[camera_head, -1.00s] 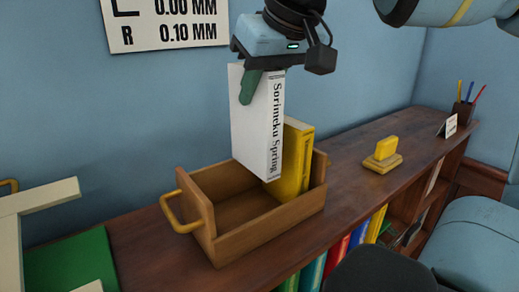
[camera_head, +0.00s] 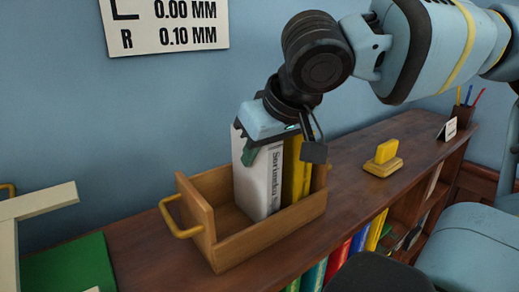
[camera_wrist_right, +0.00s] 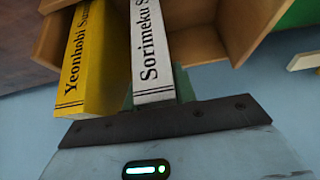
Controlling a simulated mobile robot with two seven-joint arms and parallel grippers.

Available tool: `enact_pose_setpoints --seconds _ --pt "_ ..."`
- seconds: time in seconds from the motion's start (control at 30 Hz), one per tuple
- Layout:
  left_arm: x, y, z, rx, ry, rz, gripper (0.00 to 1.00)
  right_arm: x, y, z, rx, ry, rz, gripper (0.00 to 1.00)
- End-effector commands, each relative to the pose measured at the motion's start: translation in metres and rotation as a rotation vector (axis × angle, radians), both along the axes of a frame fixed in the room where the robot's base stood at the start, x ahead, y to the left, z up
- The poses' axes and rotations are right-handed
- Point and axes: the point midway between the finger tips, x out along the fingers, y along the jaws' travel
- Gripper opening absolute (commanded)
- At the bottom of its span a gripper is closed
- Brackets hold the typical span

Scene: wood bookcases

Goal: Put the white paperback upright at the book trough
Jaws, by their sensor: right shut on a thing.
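The white paperback (camera_head: 257,178) stands upright inside the wooden book trough (camera_head: 262,231), its lower part behind the trough's front wall. My right gripper (camera_head: 262,150) is shut on its top from above. In the right wrist view the white paperback's spine (camera_wrist_right: 157,58) shows beside the yellow book (camera_wrist_right: 88,62). The yellow book (camera_head: 297,170) stands in the trough's right end, to the right of the white one. Whether the white paperback's bottom touches the trough floor is hidden. My left gripper is not in view.
The trough has a yellow handle (camera_head: 176,218) on its left end and free room left of the white paperback. A yellow block on a base (camera_head: 383,160), a small card (camera_head: 447,129) and a pencil cup stand right on the bookcase top. A green mat (camera_head: 70,268) lies at left.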

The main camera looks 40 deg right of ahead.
Motion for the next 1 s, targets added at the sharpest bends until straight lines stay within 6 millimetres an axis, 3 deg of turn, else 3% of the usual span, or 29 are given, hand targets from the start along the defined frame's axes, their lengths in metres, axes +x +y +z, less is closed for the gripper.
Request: enact_pose_setpoints --seconds 0.23,0.27,0.43,0.77,1.0 --pt "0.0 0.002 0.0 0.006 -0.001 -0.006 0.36 0.0 0.0 0.0 0.0 -0.002 0.0 0.0" --pt "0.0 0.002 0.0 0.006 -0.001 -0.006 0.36 0.0 0.0 -0.001 0.0 0.0 0.0 0.28" --pt "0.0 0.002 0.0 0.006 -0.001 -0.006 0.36 0.0 0.0 -0.001 0.0 0.0 0.0 0.49" --pt "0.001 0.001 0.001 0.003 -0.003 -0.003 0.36 -0.001 0.0 0.003 0.0 -0.002 0.0 0.49" --pt "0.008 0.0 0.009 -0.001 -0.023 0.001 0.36 -0.019 0.002 0.033 0.0 -0.011 0.001 0.49"
